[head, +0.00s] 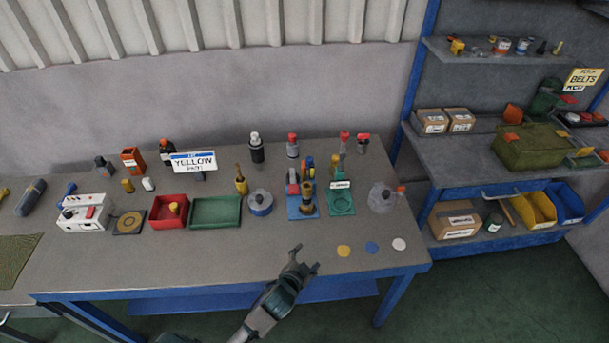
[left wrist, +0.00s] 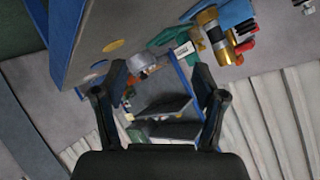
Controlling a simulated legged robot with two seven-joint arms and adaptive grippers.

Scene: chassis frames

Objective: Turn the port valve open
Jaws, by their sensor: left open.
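A blue plate (head: 292,212) on the bench carries a brass cylinder (head: 306,204) and red and grey parts. Beside it is a green plate (head: 342,208) with a ring and a small white label. The brass cylinder (left wrist: 214,38) also shows at the upper right of the left wrist view, beside the green plate (left wrist: 166,37). My left gripper (head: 304,259) is open and empty over the bench's front part, nearer me than both plates. Its fingers (left wrist: 161,76) are apart in the left wrist view.
Yellow (head: 343,251), blue (head: 372,247) and white (head: 399,244) discs lie right of my gripper. A grey round canister (head: 381,198) stands behind them. A green tray (head: 216,223) and red bin (head: 157,220) stand left. Shelves (head: 470,165) are at right.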

